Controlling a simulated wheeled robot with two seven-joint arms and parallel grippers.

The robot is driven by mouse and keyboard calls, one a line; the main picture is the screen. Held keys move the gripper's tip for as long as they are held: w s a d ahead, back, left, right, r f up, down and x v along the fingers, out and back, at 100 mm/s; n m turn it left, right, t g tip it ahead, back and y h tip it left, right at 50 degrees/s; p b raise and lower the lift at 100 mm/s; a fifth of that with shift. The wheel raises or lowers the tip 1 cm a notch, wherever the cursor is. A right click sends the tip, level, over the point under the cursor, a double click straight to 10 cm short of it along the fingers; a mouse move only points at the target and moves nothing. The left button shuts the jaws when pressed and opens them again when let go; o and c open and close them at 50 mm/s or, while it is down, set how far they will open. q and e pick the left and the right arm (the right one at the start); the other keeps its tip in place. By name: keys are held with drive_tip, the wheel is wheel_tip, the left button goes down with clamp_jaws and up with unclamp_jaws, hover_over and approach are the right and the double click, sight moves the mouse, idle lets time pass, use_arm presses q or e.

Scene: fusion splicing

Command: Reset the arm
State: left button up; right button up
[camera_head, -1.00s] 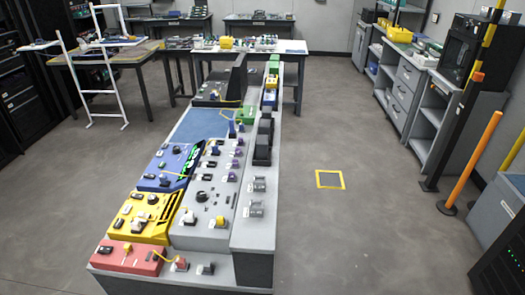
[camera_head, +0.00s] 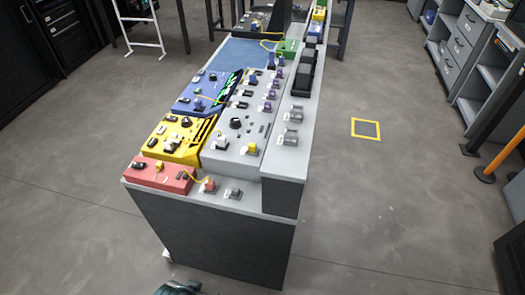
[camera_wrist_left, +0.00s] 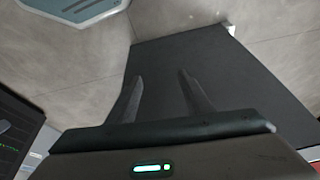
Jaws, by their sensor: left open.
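My left gripper (camera_wrist_left: 162,88) shows in the left wrist view. Its two dark fingers are spread apart with nothing between them. Behind the fingers is a large dark panel, which looks like the dark end of the console bench. In the head view neither gripper shows. A small dark teal shape at the bottom edge may be part of my own body.
The long console bench (camera_head: 215,235) stands ahead, with a red module (camera_head: 157,176), a yellow module (camera_head: 178,140), a blue module (camera_head: 205,95) and a grey panel (camera_head: 238,150). A yellow floor square (camera_head: 366,128) lies on open floor at right.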

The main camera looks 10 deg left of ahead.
use_arm(q)
wheel_tip(320, 180, down, 38)
drive_tip(key=s+d+t+b, duration=0.1)
drive_tip(key=s+d+b, duration=0.1)
drive_tip(key=b, duration=1)
drive_tip(key=shift+h+b, duration=0.3)
drive_tip(key=shift+h, duration=0.1)
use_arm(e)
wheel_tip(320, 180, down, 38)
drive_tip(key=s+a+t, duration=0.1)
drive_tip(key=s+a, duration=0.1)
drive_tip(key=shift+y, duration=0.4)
use_arm(q)
drive_tip(key=shift+w+d, duration=0.1)
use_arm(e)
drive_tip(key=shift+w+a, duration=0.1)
